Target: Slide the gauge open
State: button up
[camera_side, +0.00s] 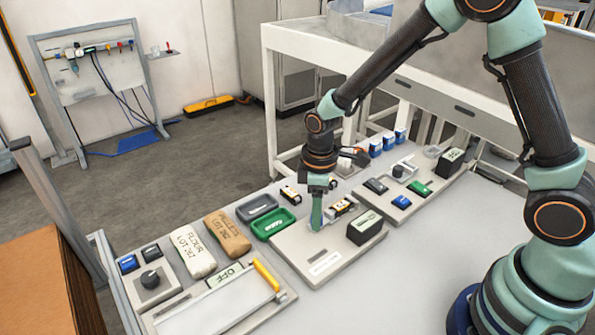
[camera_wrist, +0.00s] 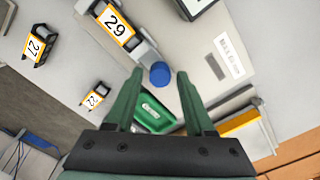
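A gauge with a grey metal body (camera_wrist: 144,47) and a round blue knob (camera_wrist: 160,74) lies on a light board (camera_side: 300,250). A block labelled 29 (camera_wrist: 115,24) sits at the gauge; it also shows in the side view (camera_side: 342,207). My gripper (camera_wrist: 160,80) points down over the board, and in the side view it stands beside the gauge (camera_side: 316,222). Its two green fingers are apart, and the blue knob appears between their tips. I cannot tell whether either finger touches the knob. The fingers hide the knob in the side view.
A dark box with a display (camera_side: 366,230) stands on the board, right of my gripper. Blocks labelled 27 (camera_wrist: 39,46) and 22 (camera_wrist: 95,96) stand off the board. A green tray (camera_side: 273,224), two bags, and a yellow-handled panel (camera_side: 222,307) lie left.

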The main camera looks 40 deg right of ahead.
grip_shut()
dwell(1.2)
